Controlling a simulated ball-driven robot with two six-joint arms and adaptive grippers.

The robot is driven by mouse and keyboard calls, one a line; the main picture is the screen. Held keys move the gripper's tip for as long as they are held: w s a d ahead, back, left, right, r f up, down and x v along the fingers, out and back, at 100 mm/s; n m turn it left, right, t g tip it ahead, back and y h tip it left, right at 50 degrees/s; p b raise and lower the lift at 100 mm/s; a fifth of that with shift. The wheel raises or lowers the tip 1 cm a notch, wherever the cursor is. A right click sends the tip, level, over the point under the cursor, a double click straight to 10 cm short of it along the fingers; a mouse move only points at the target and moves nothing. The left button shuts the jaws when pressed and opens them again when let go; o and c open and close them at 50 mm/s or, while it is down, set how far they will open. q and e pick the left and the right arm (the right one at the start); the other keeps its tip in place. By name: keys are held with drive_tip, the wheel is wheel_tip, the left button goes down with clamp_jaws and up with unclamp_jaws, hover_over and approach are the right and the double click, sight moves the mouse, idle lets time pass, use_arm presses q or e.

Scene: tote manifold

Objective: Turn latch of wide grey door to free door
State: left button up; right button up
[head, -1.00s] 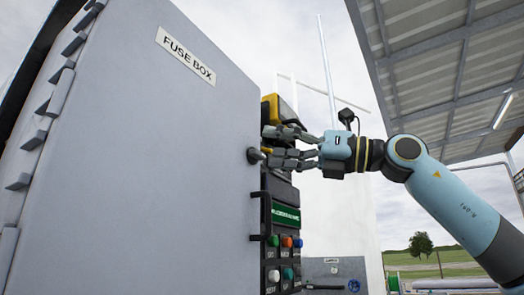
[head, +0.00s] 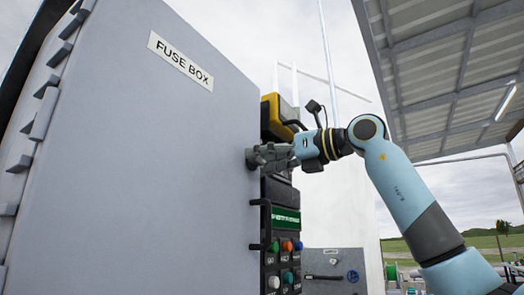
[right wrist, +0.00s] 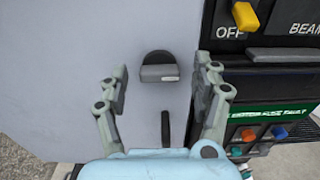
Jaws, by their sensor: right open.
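The wide grey door (head: 150,160) with a "FUSE BOX" label fills the left of the head view and looks shut. Its latch (right wrist: 158,68) shows in the right wrist view as a dark round base with a grey tab lying crosswise. In the head view the fingers cover the latch. My right gripper (head: 258,157) is at the door's right edge. In the right wrist view its open fingers (right wrist: 163,76) stand to the left and right of the latch, with gaps on both sides. My left gripper is not in view.
A dark bar handle (head: 261,224) sits below the latch on the door's edge. Right beside the door is a black control panel (head: 284,218) with coloured buttons and a yellow-topped unit (head: 278,115). Hinges line the door's left side. Open space lies to the right.

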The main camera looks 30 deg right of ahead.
drive_tip(key=shift+w+a, duration=0.3)
drive_tip(key=shift+w, duration=0.1)
drive_tip(key=c, duration=1.2)
drive_tip(key=shift+o, duration=0.2)
